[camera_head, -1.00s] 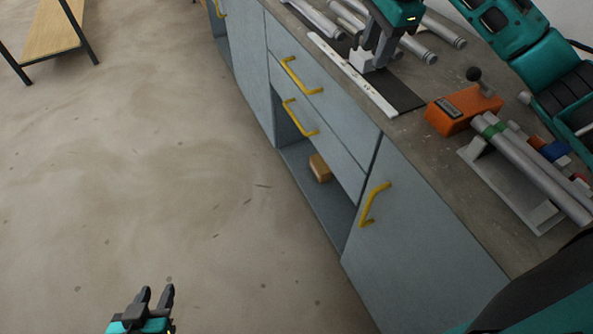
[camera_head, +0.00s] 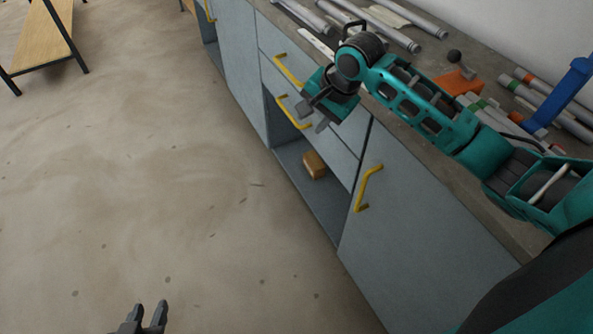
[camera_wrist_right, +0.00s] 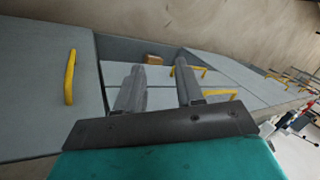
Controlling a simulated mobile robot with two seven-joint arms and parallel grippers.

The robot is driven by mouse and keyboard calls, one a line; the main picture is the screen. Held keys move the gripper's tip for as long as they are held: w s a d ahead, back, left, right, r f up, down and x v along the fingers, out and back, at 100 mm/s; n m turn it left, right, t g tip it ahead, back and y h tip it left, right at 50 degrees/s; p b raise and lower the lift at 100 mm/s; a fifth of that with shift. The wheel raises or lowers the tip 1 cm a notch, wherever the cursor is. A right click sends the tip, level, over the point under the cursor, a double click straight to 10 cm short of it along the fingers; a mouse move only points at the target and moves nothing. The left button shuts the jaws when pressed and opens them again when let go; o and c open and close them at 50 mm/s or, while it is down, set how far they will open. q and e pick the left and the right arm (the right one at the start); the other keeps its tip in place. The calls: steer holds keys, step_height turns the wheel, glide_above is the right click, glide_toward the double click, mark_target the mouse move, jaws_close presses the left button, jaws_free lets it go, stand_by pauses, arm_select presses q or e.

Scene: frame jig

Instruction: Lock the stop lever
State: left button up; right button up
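The orange block (camera_head: 461,81) stands on the bench, partly hidden behind my right arm. A short lever with a black ball knob (camera_head: 454,57) rises from it. I cannot tell whether this lever is locked. My right gripper (camera_head: 312,116) is in front of the drawers, out from the bench edge and well apart from the orange block. In the right wrist view its two fingers (camera_wrist_right: 160,82) are spread with nothing between them. My left gripper (camera_head: 151,308) is low over the floor at the bottom edge, its fingers apart and empty.
The bench front has yellow handles (camera_head: 369,187) near my right gripper and an open shelf with a brown box (camera_head: 314,164). Metal tubes (camera_head: 413,20) lie on the bench. A blue bar (camera_head: 561,97) stands at the right.

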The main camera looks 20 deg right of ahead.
steer(key=s+a+f+n+t, duration=0.1)
steer(key=s+a+f+n, duration=0.1)
steer(key=f, duration=0.2)
steer(key=s+a+f+n+t+y, duration=0.1)
steer(key=s+a+f+n, duration=0.1)
steer(key=f, duration=0.3)
steer(key=shift+s+a+f+n+b, duration=0.15)
steer(key=shift+a+n+b, duration=0.25)
steer(key=shift+a, duration=0.45)
steer(key=shift+c, duration=0.2)
